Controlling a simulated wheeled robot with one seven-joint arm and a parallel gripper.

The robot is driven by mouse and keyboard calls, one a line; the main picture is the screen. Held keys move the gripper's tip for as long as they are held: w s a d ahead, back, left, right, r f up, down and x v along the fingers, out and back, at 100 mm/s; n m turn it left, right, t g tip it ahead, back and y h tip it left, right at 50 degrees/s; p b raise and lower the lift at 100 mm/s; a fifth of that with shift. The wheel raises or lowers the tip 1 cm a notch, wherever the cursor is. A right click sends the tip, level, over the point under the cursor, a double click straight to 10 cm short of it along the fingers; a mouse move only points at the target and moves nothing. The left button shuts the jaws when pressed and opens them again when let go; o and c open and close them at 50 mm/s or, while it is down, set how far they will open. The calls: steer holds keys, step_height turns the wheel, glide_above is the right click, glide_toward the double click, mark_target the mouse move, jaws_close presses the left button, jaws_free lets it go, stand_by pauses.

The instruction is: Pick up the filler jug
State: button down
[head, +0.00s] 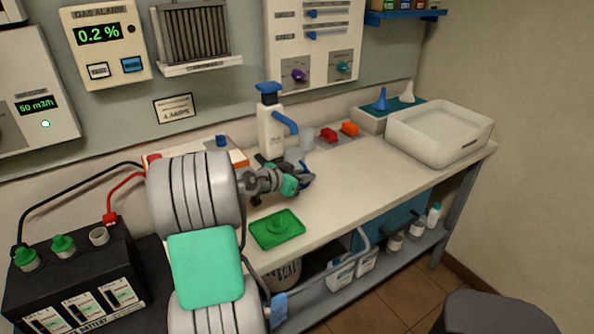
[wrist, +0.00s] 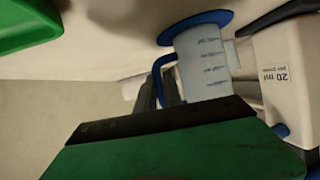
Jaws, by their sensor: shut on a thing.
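The filler jug (wrist: 204,62) is a clear, graduated cup with a blue handle and a blue disc at one end. In the wrist view it shows just beyond my fingers. My gripper (wrist: 168,92) is shut on its blue handle, and the green gripper body hides part of the jug. In the head view my gripper (head: 300,181) is over the middle of the bench, and only blue parts of the jug (head: 306,170) show beside it. I cannot tell whether the jug touches the bench.
A white pump bottle (head: 271,130) with a blue top stands close behind my gripper. A green tray (head: 277,229) lies at the bench's front edge. A white basin (head: 438,133) stands at the right end. A black battery (head: 75,275) is at lower left. Bench right of my gripper is clear.

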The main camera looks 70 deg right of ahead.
mark_target(305, 166)
steer(key=shift+r, duration=0.15)
steer(key=shift+w+r, duration=0.1)
steer(key=shift+r, duration=1.6)
steer(key=w+a, duration=0.2)
steer(key=a, duration=0.3)
steer(key=w+a+b, duration=0.1)
steer(key=w+a, duration=0.2)
steer(key=a, duration=0.2)
steer(key=w+a+b, duration=0.1)
steer(key=w+a, duration=0.2)
steer(key=a, duration=0.2)
steer(key=shift+w+a, duration=0.2)
steer(key=shift+a, duration=0.2)
steer(key=shift+w, duration=0.15)
